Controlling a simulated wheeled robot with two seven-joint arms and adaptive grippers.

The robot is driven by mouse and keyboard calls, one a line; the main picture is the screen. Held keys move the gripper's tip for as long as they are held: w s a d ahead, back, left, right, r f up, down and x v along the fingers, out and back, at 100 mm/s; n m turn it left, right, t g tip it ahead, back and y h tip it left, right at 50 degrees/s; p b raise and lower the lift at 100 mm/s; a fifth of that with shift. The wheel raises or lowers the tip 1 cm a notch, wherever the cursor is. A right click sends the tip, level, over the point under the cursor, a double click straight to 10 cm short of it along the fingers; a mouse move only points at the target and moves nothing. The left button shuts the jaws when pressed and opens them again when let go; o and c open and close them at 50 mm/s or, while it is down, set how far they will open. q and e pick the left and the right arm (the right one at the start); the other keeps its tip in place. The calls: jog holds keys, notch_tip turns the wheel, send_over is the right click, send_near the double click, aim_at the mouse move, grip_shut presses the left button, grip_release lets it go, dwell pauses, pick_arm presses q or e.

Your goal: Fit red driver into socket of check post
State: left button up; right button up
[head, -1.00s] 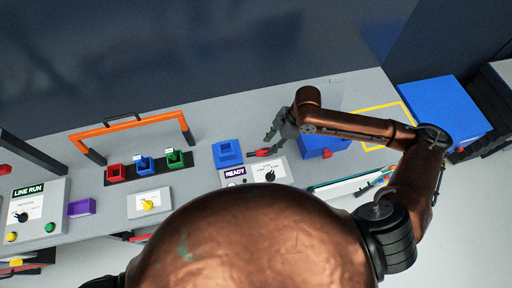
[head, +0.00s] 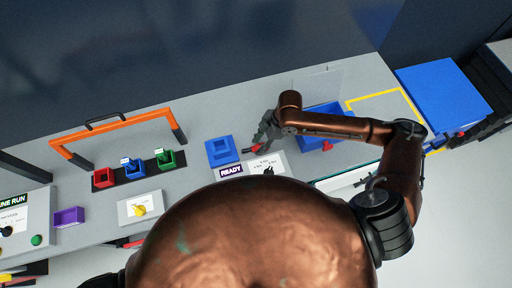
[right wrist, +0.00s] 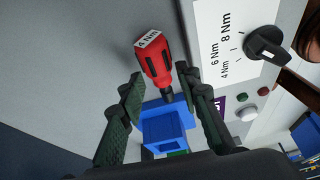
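The red driver (head: 257,148) lies on the grey bench, just right of a blue block with a square opening (head: 221,151), perhaps the check post. In the right wrist view the driver (right wrist: 153,58) shows a red handle with a "4 Nm" label. Its dark tip points toward the blue block (right wrist: 166,128). My right gripper (head: 265,138) is at the driver. In the right wrist view its fingers (right wrist: 158,78) are apart, one on each side of the driver, and do not appear closed on it. My left gripper is not in view.
A READY panel with a dial (head: 252,168) is close in front of the driver. A blue bin (head: 320,112) stands right of the gripper, under my arm. Red, blue and green sockets (head: 135,168) stand by an orange handle frame (head: 118,130) on the left.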

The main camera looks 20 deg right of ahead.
jog(key=shift+x, duration=0.85)
jog(key=shift+c, duration=0.2)
grip_shut()
